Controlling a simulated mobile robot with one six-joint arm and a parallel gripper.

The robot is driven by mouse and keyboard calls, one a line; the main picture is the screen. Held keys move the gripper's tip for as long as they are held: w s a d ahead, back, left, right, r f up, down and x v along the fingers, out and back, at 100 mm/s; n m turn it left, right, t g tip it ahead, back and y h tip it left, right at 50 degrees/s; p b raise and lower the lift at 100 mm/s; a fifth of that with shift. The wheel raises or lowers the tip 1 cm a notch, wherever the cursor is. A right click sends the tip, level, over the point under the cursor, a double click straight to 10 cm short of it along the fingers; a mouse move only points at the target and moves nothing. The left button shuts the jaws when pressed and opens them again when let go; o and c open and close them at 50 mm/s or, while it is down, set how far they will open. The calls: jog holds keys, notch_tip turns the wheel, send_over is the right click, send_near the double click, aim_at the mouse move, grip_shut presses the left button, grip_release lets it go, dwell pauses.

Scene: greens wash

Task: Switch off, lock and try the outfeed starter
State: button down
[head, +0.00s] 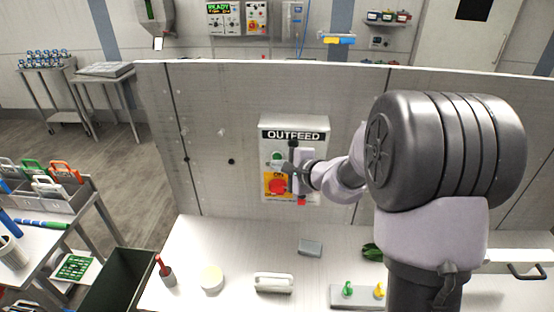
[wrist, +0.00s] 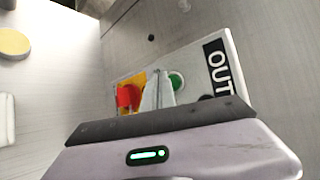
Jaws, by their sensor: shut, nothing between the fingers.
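The outfeed starter (head: 293,134) is a light panel marked OUTFEED on the grey upright wall. It has a red rotary handle on a yellow plate (head: 276,184) and a green button (head: 276,157). In the wrist view the red handle (wrist: 128,97) and the green button (wrist: 176,81) lie either side of my gripper's fingers. My gripper (head: 284,169) is shut and empty in front of the panel, between button and handle; I cannot tell whether it touches the panel. My wrist hides the panel's right part.
The white bench below holds a round cream tub (head: 212,278), a white-handled block (head: 273,283), a grey block (head: 310,247), a red-handled tool (head: 165,272) and a plate with green and yellow knobs (head: 357,294). A dark bin (head: 119,280) stands left of it.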

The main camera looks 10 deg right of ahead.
jog(key=shift+w, duration=0.2)
jog(key=shift+w+d, duration=0.2)
jog(key=shift+w, duration=0.25)
dwell(0.6)
dwell(0.3)
jog(key=shift+s+a+b, duration=0.3)
jog(key=shift+s+b, duration=0.55)
jog(key=shift+b, duration=0.1)
jog(key=s+b, duration=0.1)
jog(key=s+a+b, duration=0.1)
jog(key=s, duration=0.1)
jog(key=s+b, duration=0.1)
jog(key=shift+s+a, duration=0.25)
jog(key=shift+s, duration=0.1)
